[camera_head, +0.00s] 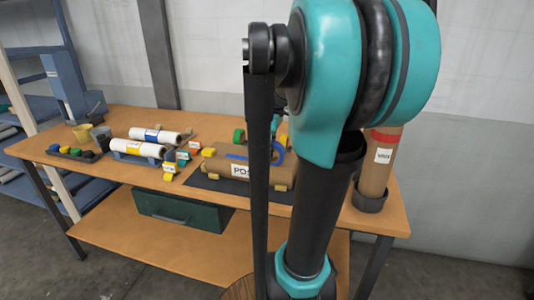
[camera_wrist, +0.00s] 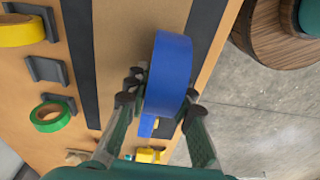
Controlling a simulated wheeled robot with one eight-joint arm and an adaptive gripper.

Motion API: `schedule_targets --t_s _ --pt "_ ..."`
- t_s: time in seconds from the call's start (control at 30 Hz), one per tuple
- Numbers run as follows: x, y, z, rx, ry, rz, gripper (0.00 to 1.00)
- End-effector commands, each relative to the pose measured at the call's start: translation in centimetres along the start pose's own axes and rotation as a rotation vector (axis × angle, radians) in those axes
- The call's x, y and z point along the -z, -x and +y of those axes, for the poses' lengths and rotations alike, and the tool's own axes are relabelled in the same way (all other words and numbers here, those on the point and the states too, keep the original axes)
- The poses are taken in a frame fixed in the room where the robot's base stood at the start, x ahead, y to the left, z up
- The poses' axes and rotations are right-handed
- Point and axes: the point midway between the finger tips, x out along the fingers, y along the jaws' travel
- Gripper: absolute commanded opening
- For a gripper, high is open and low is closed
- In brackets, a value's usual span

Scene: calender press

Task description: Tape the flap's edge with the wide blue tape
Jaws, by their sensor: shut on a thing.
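My gripper (camera_wrist: 157,102) is shut on the wide blue tape roll (camera_wrist: 168,70) in the wrist view. Its fingers grip the roll from both sides, above the table. In the head view part of the blue roll (camera_head: 280,152) shows beside my arm, near the right end of a brown parcel (camera_head: 217,170) with a white "POS…" label. A short blue strip (camera_head: 237,157) lies on top of the parcel. My arm hides the parcel's right part and most of my gripper. I cannot make out the flap's edge.
A tall brown tube (camera_head: 377,170) stands at the right. The wrist view shows a green roll (camera_wrist: 50,116), a yellow roll (camera_wrist: 18,31) and an empty holder (camera_wrist: 47,70).

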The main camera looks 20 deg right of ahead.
Motion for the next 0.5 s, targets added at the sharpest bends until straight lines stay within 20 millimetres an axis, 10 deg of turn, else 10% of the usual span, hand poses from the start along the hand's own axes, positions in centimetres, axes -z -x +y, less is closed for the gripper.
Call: schedule_targets --t_s 0.5 --pt "-0.72 0.12 0.0 0.0 -0.002 -0.001 0.0"
